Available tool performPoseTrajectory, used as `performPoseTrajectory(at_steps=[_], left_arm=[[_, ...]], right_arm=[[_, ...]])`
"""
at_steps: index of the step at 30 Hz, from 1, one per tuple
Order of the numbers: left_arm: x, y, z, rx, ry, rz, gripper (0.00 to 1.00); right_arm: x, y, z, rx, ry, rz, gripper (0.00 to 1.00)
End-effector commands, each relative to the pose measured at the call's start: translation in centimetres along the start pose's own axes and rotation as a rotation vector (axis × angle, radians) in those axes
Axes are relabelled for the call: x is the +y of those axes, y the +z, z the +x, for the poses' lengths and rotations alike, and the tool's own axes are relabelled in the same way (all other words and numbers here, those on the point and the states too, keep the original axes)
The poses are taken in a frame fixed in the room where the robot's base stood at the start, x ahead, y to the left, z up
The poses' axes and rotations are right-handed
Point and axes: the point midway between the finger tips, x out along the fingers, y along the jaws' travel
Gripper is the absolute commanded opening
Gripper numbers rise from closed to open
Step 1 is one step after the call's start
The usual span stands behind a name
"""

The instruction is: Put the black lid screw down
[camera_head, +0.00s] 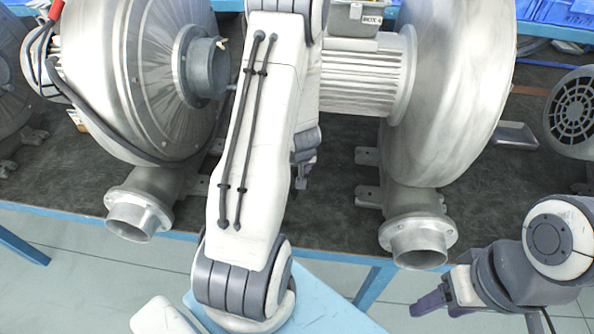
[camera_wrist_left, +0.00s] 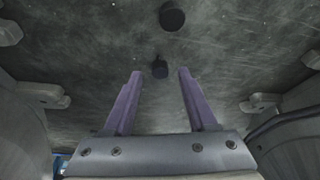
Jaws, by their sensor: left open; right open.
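My left gripper (camera_wrist_left: 159,74) is open, its two purple fingers spread apart and pointing at the dark bench top. In the head view my left arm hides most of that gripper (camera_head: 303,178) and both black pieces. My right gripper (camera_head: 444,302) is open and empty at the lower right, in front of the bench.
The dark bench top (camera_head: 330,208) carries a large silver blower (camera_head: 150,80) at left and another (camera_head: 450,90) at right, on either side of my left arm. Their feet (camera_wrist_left: 40,95) flank the left gripper. A grey motor (camera_head: 575,110) stands at far right.

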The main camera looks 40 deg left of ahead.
Motion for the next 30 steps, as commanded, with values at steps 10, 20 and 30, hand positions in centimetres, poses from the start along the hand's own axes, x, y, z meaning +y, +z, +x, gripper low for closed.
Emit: performPoseTrajectory(at_steps=[10, 20, 30], left_arm=[[0.0, -0.2, -7.9, 0.001, 0.001, 0.0, 0.57], [0.0, 0.0, -9.5, 0.0, 0.0, 0.0, 0.57], [12.3, 6.6, -18.4, -0.098, 0.293, 0.373, 0.57]], right_arm=[[-0.3, -0.2, -4.0, 0.0, 0.0, 0.0, 0.61], [-0.3, -0.2, -4.8, 0.0, 0.0, 0.0, 0.61], [-0.3, -0.2, -4.7, 0.0, 0.0, 0.0, 0.61]])
